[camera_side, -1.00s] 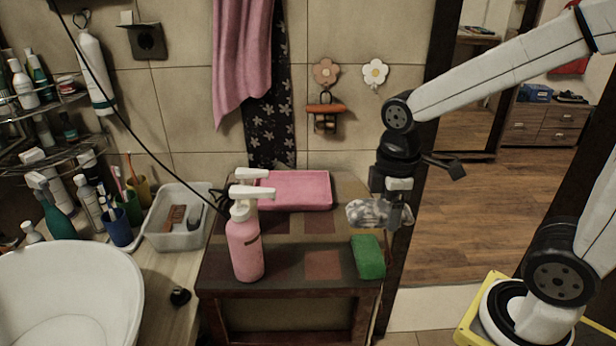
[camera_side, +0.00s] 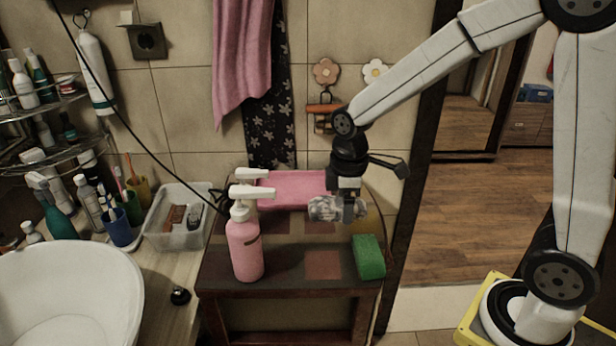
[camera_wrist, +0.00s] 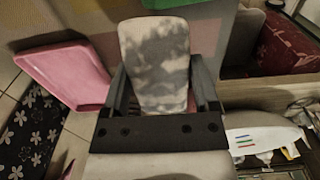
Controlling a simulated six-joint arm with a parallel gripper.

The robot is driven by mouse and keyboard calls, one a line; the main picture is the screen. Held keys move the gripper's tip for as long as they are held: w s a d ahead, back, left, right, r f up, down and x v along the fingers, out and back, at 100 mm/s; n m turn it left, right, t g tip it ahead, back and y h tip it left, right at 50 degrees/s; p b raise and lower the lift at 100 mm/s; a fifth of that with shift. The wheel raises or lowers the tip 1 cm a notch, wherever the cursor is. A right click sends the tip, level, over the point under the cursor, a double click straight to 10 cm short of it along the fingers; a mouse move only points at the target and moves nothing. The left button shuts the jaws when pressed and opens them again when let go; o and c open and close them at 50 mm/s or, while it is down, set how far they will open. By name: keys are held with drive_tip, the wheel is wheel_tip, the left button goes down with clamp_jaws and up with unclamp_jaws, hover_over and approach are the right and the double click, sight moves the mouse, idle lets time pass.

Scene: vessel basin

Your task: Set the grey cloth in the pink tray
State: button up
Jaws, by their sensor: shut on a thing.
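The grey cloth (camera_side: 324,208) is a mottled grey-white bundle held in my gripper (camera_side: 348,208). In the wrist view the cloth (camera_wrist: 156,62) fills the space between the two fingers, and my gripper (camera_wrist: 160,98) is shut on it. The pink tray (camera_side: 292,187) lies at the back of the small dark table. My gripper and the cloth are raised in front of the tray's right end and hide part of it. In the wrist view the tray (camera_wrist: 62,75) is to the left of the cloth, apart from it and empty where it shows.
A pink pump bottle (camera_side: 245,248) stands at the table's left, near the tray's front left. A green sponge (camera_side: 368,257) lies at the table's right front edge. A clear bin (camera_side: 178,232) stands left of the table. A pink towel (camera_side: 240,65) hangs behind.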

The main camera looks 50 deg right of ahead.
hover_over(325, 236)
drive_tip(key=shift+s+f, duration=0.15)
drive_tip(key=shift+f, duration=1.15)
drive_tip(key=shift+s+f, duration=0.15)
drive_tip(key=shift+f, duration=1.15)
drive_tip(key=shift+w+f, duration=0.2)
drive_tip(key=shift+f, duration=1.6)
drive_tip(key=shift+f, duration=0.15)
drive_tip(key=o, duration=1.2)
wheel_tip(325, 236, up, 12)
drive_tip(key=shift+r, duration=0.15)
